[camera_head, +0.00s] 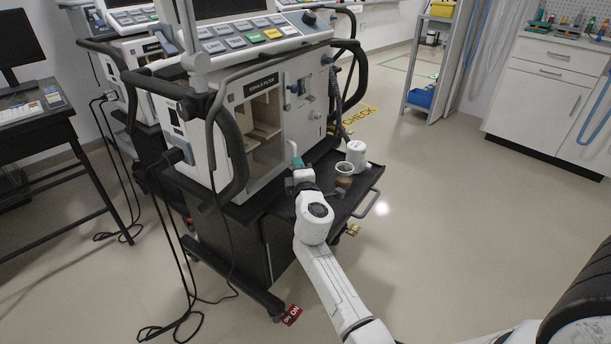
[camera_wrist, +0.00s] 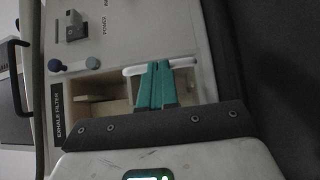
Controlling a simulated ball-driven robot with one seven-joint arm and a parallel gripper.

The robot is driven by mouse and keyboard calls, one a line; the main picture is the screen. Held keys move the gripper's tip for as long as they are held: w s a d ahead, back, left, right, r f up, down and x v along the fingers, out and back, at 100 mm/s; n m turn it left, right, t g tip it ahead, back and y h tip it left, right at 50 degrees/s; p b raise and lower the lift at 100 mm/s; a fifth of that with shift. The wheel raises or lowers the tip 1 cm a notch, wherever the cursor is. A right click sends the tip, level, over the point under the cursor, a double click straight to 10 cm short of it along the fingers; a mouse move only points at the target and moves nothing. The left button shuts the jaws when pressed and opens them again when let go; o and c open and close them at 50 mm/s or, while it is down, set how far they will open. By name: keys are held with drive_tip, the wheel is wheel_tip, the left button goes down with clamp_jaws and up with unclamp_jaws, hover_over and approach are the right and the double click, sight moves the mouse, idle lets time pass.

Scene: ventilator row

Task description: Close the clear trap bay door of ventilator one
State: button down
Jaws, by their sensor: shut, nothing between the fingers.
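Ventilator one is the near white machine (camera_head: 202,155), with an "EXHALE FILTER" label above a tall bay (camera_head: 264,118) with a beige inside. The bay also shows in the wrist view (camera_wrist: 88,92), turned on its side. I cannot clearly make out the clear door; a pale glassy patch and a white bar (camera_wrist: 134,70) show at the bay's lower part. My gripper (camera_head: 297,162) is at the front of the machine, low beside the bay's right side. Its teal fingers (camera_wrist: 156,84) are together and empty, overlapping the white bar in the wrist view. Contact cannot be told.
A black shelf (camera_head: 367,178) with a metal rail juts out below, holding a white jar (camera_head: 357,153) and a small cup (camera_head: 345,169) close to my gripper. Black hoses loop around the machine. A black table (camera_head: 38,125) stands left. The floor at right is clear.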

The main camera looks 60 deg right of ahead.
drive_tip(key=shift+b+x, duration=0.3)
drive_tip(key=shift+x, duration=0.65)
drive_tip(key=shift+s+d+r, duration=0.1)
drive_tip(key=shift+s+d, duration=0.05)
